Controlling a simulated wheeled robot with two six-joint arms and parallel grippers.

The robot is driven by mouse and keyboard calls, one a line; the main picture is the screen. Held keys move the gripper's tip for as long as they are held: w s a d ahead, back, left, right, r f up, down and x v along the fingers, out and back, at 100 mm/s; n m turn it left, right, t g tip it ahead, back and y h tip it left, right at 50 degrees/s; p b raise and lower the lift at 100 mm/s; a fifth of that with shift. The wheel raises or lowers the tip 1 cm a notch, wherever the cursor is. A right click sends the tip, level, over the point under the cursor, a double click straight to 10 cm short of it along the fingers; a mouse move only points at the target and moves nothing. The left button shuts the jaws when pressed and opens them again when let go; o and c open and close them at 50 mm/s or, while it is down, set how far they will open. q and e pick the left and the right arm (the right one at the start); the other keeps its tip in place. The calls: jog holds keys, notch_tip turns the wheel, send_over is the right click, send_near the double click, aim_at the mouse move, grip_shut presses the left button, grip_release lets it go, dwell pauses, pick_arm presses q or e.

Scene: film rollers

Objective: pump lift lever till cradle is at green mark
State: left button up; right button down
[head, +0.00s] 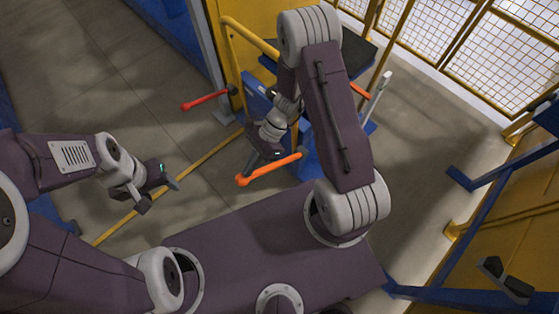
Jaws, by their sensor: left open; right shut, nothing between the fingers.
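An orange lever (272,169) sticks out low from a blue lift (310,160), its bent tip toward the left. My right gripper (256,164) is shut just above the lever, with nothing seen between its fingers; I cannot tell whether it touches the lever. My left gripper (160,194) is open and empty over the floor, left of the lever and apart from it. A dark flat top (358,54) shows behind my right arm; I cannot tell if it is the cradle. My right arm hides much of the lift. I cannot make out a green mark.
A red-tipped handle (205,98) juts out left of the lift beside a yellow machine and rail (250,38). A pale post (378,88) stands right of the lift. Yellow mesh fencing (440,35) closes the back right.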

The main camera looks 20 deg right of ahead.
jog(key=b+x, duration=0.1)
jog(key=x, duration=0.2)
jog(key=shift+d+f+b, duration=0.15)
jog(key=shift+f+b, duration=0.2)
jog(key=shift+b, duration=0.05)
jog(key=shift+a+f, duration=0.1)
jog(key=shift+a, duration=0.1)
pick_arm(q)
notch_tip(320, 180, down, 3)
notch_tip(320, 180, down, 6)
jog(key=b, duration=0.6)
pick_arm(e)
jog(key=d+f+x, duration=0.1)
jog(key=x, duration=0.5)
jog(key=shift+w, duration=0.15)
